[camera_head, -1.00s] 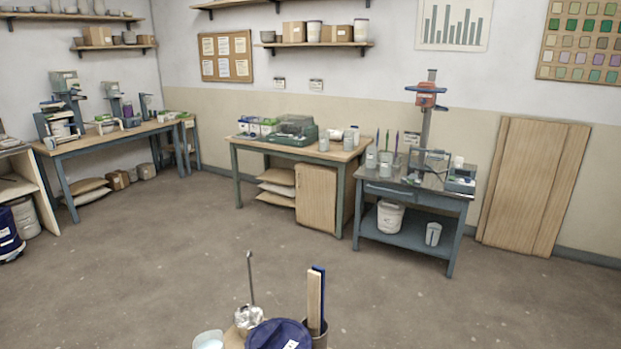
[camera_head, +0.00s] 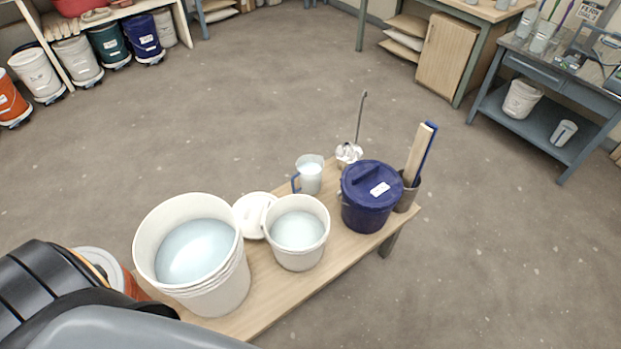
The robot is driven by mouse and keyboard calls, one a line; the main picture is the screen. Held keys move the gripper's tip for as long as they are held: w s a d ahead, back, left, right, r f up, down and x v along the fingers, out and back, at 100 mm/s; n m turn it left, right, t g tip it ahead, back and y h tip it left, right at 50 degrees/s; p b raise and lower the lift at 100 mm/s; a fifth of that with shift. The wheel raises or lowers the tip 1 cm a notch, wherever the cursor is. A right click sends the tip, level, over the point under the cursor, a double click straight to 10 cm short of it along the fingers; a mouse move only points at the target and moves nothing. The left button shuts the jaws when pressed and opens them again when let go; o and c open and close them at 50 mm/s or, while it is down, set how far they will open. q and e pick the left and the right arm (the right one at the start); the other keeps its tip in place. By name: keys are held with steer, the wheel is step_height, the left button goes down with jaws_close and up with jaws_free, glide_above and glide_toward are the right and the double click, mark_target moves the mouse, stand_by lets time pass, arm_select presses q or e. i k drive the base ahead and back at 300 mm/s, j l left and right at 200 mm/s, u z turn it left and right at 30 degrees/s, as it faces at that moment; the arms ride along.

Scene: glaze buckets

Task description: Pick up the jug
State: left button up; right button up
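The jug (camera_head: 312,178) is a small clear or whitish vessel with a blue handle on its left side. It stands upright on the wooden table (camera_head: 345,246), near its far edge, and holds pale liquid. It stands behind the smaller white bucket (camera_head: 298,258) and left of the dark blue lidded bucket (camera_head: 366,212), apart from both. Neither of my grippers shows in the view.
On the table's left stands a large white bucket (camera_head: 225,288) of pale blue liquid. A white lid (camera_head: 250,222) lies near the smaller bucket. A metal tool (camera_head: 349,154) with an upright rod stands right of the jug. A pot (camera_head: 408,194) holds flat sticks. Open floor lies beyond.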

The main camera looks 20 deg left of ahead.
mark_target(309, 167)
steer(key=u, duration=0.95)
